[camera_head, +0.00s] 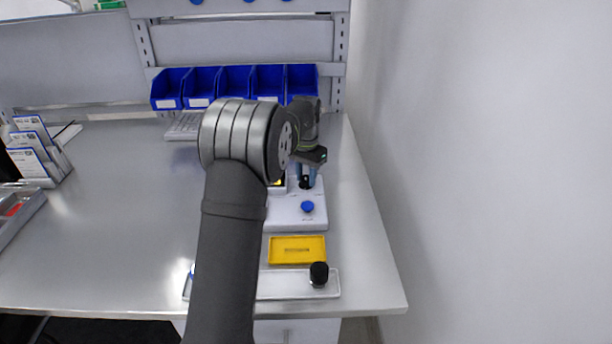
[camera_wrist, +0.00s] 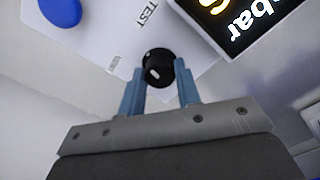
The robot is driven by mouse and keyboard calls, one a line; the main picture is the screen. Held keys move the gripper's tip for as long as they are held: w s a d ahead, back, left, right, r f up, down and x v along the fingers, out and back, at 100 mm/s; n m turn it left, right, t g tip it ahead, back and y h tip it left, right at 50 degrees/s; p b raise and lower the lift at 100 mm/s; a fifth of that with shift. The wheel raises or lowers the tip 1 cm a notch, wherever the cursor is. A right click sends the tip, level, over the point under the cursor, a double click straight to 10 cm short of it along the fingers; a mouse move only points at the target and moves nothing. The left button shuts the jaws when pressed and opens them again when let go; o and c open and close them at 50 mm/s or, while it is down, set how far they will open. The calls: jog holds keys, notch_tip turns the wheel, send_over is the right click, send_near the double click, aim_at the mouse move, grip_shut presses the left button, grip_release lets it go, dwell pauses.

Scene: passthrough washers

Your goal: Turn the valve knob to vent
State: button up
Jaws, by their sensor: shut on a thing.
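The valve knob (camera_wrist: 158,68) is a round black knob with a pale mark on its top. It stands on a white panel (camera_wrist: 105,50), and the word TEST shows beside it in the wrist view. My gripper (camera_wrist: 160,88) has its two blue fingers on either side of the knob and is shut on it. In the head view my gripper (camera_head: 306,172) points down over the white fixture (camera_head: 300,217), and the knob is a small dark shape between the fingers. The vent label cannot be read.
A blue button (camera_head: 307,207) sits on the fixture in front of the knob. A lit display (camera_wrist: 245,25) marked bar stands beside the knob. A yellow tray (camera_head: 297,261) and a pale tray with a black-topped object (camera_head: 319,274) lie nearer. Blue bins (camera_head: 236,86) line the back.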

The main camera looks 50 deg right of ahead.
aim_at(306, 177)
jog(key=n, duration=0.5)
jog(key=shift+r+n, duration=0.1)
jog(key=shift+n, duration=0.2)
jog(key=n, duration=0.5)
jog(key=shift+n, duration=0.3)
jog(key=o, duration=1)
jog(key=shift+c, duration=0.2)
jog(key=shift+r, duration=0.1)
notch_tip(306, 177, up, 17)
